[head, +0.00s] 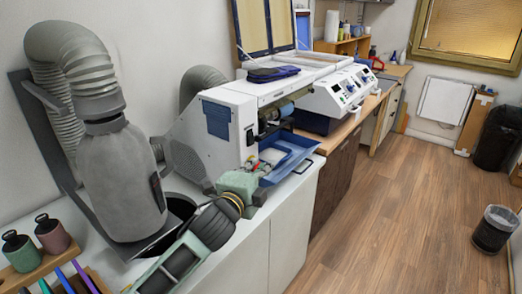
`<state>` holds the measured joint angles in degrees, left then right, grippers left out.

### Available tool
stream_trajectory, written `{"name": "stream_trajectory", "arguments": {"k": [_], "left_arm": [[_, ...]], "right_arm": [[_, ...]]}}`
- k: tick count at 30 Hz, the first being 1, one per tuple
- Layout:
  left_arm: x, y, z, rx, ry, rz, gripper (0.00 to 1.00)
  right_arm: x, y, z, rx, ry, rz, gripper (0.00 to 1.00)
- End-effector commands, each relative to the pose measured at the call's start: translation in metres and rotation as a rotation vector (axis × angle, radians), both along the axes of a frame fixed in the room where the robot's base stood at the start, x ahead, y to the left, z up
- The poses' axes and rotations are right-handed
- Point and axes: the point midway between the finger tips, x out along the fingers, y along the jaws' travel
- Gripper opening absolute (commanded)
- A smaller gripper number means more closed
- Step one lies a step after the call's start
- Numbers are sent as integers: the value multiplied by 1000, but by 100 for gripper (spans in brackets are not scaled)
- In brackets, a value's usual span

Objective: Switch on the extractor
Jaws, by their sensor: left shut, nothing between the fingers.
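A grey canister with a thick ribbed hose (122,180), which looks like the extractor, stands at the left against the wall. A narrow dark panel (157,190) is on its right side; I cannot make out its switch position. A white machine (205,140) stands behind it on the counter, with a small dark fitting (250,136) on its front end. My left gripper (268,167) is shut and empty in front of this machine, near its blue tray (290,155), right of the canister and apart from it. Whether it touches the machine cannot be told. My right gripper is not in view.
Small bottles (52,233) stand in a wooden rack at the lower left. A white control unit (340,95) is further along the counter. A black bin (495,229) stands on the right. The wooden floor (400,210) is clear.

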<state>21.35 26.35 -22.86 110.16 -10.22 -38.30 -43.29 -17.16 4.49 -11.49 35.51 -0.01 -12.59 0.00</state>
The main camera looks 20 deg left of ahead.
Motion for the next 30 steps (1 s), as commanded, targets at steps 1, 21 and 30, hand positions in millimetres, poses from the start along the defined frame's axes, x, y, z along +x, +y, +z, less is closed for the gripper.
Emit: {"name": "stream_trajectory", "arguments": {"k": [1, 21, 30], "left_arm": [[9, -1, 3, -1, 0, 1, 0], [90, 21, -4, 1, 2, 2, 0], [92, 29, -7, -1, 1, -1, 0]], "right_arm": [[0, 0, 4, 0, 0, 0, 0], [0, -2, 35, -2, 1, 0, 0], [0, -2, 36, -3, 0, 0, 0]]}}
